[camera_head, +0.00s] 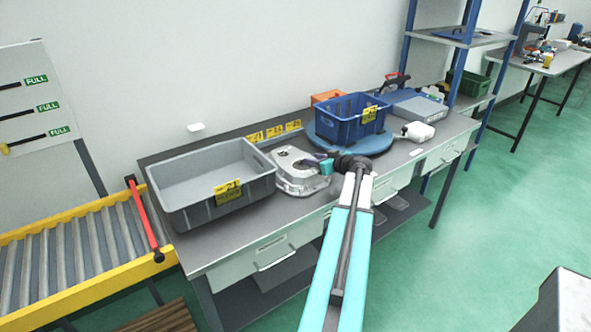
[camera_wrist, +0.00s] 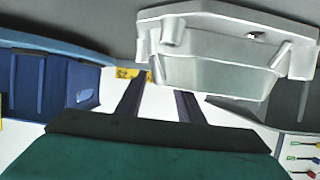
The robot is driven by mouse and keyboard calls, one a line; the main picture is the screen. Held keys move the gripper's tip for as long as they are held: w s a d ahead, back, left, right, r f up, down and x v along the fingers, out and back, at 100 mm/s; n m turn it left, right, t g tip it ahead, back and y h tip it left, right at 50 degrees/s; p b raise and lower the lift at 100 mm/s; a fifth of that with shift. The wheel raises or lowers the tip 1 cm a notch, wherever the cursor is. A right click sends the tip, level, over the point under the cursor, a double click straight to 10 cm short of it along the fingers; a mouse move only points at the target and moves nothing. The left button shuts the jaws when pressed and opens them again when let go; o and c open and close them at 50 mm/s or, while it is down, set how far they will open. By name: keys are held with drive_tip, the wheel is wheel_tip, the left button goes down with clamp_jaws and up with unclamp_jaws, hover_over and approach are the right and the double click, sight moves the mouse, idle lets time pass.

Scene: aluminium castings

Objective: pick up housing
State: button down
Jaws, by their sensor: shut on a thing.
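The housing (camera_head: 298,172) is a silver-grey aluminium casting with a rounded, flanged shape. In the head view it is at the bench top, between the grey crate and the blue crate. My gripper (camera_head: 322,164) reaches it from the right and is shut on its near right side. In the wrist view the housing (camera_wrist: 220,60) fills the upper right, and the two dark fingers of my gripper (camera_wrist: 158,92) run up to its edge. The exact contact of the fingertips is hard to see. I cannot tell whether the housing rests on the bench or is just clear of it.
A grey crate (camera_head: 175,210) with a yellow label stands close on the left. A blue crate (camera_head: 335,128) stands on a round blue turntable (camera_head: 375,145) to the right. A white bottle-like object (camera_head: 418,132) lies farther right. A roller conveyor (camera_head: 80,255) adjoins the bench's left end.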

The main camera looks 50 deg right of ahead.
drive_tip(key=shift+r, duration=0.15)
drive_tip(key=shift+r, duration=0.1)
wheel_tip(320, 180, up, 10)
drive_tip(key=b, duration=0.2)
idle(0.9)
idle(0.5)
